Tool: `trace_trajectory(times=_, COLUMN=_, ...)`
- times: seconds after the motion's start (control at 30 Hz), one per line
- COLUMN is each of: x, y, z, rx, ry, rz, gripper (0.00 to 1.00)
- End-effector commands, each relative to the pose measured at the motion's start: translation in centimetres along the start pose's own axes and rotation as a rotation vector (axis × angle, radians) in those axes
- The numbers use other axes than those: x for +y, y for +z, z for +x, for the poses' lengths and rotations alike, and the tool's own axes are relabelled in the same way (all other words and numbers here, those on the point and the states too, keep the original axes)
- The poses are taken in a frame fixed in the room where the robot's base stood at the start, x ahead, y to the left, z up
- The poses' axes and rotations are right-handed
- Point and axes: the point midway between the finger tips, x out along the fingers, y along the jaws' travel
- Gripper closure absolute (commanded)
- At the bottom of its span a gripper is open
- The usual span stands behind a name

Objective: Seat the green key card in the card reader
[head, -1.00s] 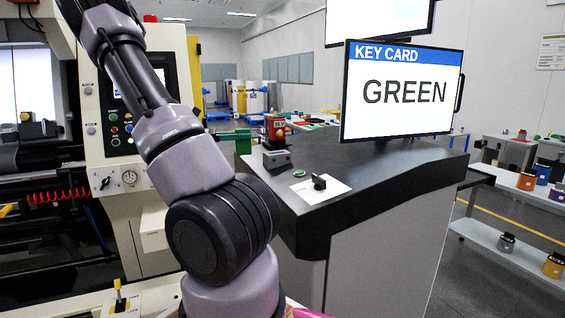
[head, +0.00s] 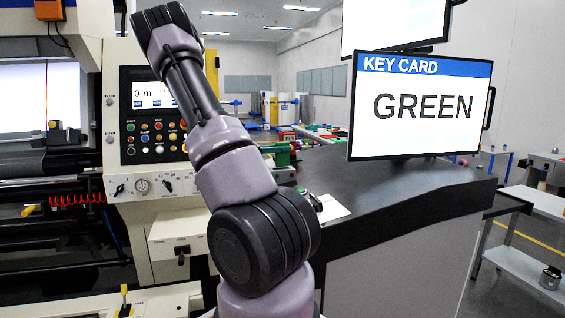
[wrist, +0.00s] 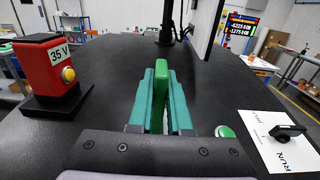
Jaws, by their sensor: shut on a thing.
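In the wrist view the green key card (wrist: 161,82) stands upright on edge between the two teal fingers of my gripper (wrist: 163,98). My gripper is shut on it, and its top edge shows above the fingers. It points away over the dark counter. In the head view my arm hides most of the gripper; a bit of green (head: 283,153) shows behind my arm. I cannot make out a card reader for certain in either view. The monitor (head: 416,105) reads "KEY CARD GREEN".
The black counter top (wrist: 110,85) is clear ahead. A red box (wrist: 47,65) marked "35 V" with a yellow button stands at left on a dark base. At right are a green button (wrist: 225,131) and a white RUN plate (wrist: 270,150) with a black knob. A machine (head: 150,125) stands left.

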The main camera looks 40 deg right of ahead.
Motion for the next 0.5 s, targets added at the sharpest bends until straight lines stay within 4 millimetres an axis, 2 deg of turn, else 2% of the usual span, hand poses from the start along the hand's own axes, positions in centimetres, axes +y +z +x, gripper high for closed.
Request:
trace_trajectory(times=0.3, x=-0.1, y=-3.8, z=0.0, rx=0.002, ry=-0.001, rz=-0.005, gripper=1.00)
trace_trajectory(times=0.5, x=-0.1, y=-4.0, z=0.0, rx=0.003, ry=0.000, rz=-0.004, gripper=1.00)
